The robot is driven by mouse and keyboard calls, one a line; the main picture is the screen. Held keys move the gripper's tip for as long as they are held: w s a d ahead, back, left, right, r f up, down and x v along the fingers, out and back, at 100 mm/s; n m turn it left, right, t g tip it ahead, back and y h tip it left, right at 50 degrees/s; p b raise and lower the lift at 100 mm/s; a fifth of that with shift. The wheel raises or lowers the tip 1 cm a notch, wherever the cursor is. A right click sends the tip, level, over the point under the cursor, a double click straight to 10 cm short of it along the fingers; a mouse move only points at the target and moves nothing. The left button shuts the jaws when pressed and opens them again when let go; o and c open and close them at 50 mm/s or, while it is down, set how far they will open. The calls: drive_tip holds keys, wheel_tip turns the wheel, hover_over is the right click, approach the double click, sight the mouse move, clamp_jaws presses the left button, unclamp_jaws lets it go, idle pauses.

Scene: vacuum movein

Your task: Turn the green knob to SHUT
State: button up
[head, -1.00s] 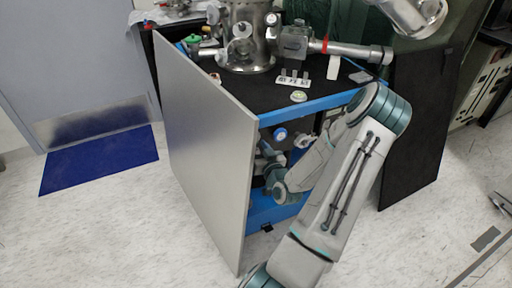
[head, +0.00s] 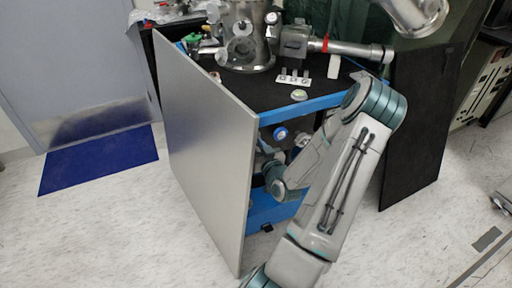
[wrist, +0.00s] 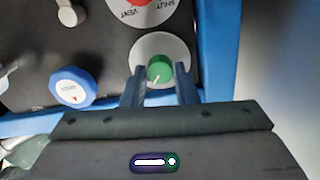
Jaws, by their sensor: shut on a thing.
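The green knob (wrist: 160,70) sits on a round pale plate (wrist: 160,47) in the wrist view. Its white pointer line aims down and slightly left in that picture. My gripper (wrist: 160,82) has one finger on each side of the knob and is shut on it. A white dial with a red centre (wrist: 140,8) above carries the words SHUT and VENT, partly cut off by the frame edge. In the head view my arm reaches into the cabinet front, and the green knob and my fingertips are hidden there.
A blue knob (wrist: 72,88) is left of my gripper, with a pale knob (wrist: 70,14) above it. A blue frame post (wrist: 218,50) stands close on the right. In the head view a grey panel (head: 205,140) stands left of my arm. Open floor lies right.

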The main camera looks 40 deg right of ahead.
drive_tip(key=n+b, duration=1.7)
drive_tip(key=b, duration=0.7)
drive_tip(key=o, duration=1)
